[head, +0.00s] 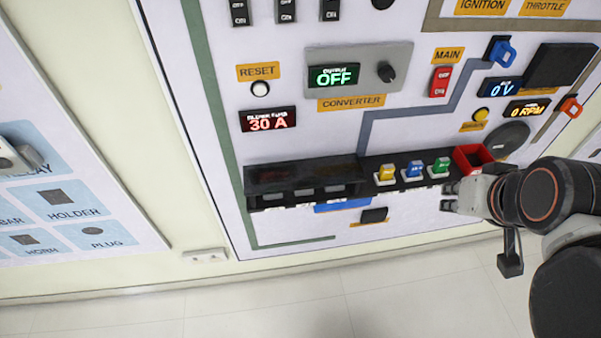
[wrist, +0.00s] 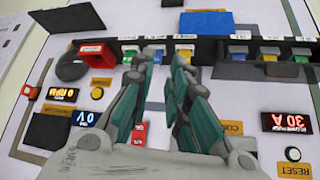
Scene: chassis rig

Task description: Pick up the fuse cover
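No part is labelled as the fuse cover, so I cannot tell for sure which it is. A long dark cover-like box (head: 305,177) sits over the left part of the black fuse rail; it shows at right in the wrist view (wrist: 265,71). A separate dark grey flat piece (wrist: 67,20) lies at the upper left of the wrist view, beyond the red bin; my arm may hide it in the head view. My gripper (head: 449,196) is right of the coloured fuses, below the red bin. In the wrist view my gripper (wrist: 165,56) has its fingers apart, with nothing between them.
Yellow (head: 386,174), blue (head: 414,170) and green (head: 440,167) fuses stand in the rail. The red bin (head: 473,158) is at its right end. A blue flat piece (wrist: 207,22) lies beyond the rail. A red MAIN switch (head: 439,82) and displays surround it.

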